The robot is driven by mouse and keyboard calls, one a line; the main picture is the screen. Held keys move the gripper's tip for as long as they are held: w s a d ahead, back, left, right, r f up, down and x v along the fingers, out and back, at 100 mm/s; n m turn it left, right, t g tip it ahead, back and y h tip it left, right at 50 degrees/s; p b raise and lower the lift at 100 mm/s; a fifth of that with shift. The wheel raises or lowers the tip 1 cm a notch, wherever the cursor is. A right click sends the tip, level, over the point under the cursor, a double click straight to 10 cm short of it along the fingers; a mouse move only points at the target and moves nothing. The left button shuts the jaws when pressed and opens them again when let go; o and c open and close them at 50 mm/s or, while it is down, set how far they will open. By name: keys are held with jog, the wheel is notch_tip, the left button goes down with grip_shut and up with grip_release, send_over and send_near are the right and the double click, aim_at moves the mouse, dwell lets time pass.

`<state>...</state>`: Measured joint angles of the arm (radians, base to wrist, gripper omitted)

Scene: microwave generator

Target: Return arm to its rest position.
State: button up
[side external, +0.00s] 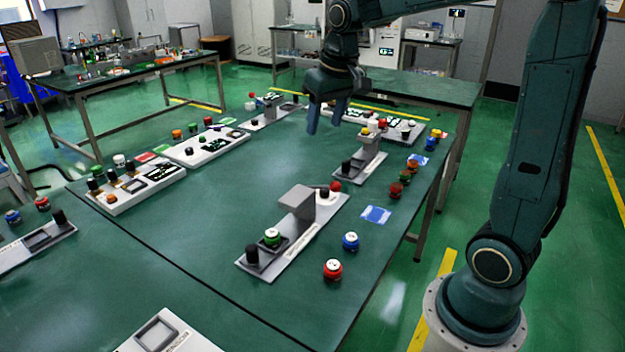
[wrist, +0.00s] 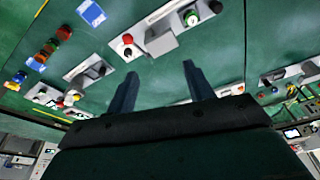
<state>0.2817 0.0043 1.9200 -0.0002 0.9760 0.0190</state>
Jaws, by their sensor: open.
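My gripper (side external: 327,115) hangs above the far middle part of the green table (side external: 200,240). Its two fingers are apart and nothing is between them. In the wrist view my gripper (wrist: 158,85) also shows open and empty, with the table surface beyond the fingertips. The fingers look clear of the devices on the table.
A grey device (side external: 297,215) holding a green-topped can stands at the near right. A blue can (side external: 350,241) and a red can (side external: 332,270) stand beside it. Another device (side external: 366,155) stands right of my gripper. White panels (side external: 135,185) line the left. The table's middle is clear.

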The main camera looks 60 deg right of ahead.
jog(key=s+a+n+t, duration=0.1)
jog(key=s+a, duration=0.4)
jog(key=s, duration=0.4)
jog(key=s+a+n+t, duration=0.2)
jog(key=s+a, duration=0.3)
jog(key=s, duration=0.5)
jog(key=shift+a+f+y, duration=0.3)
jog(key=shift+f+y, duration=0.05)
jog(key=shift+y, duration=0.05)
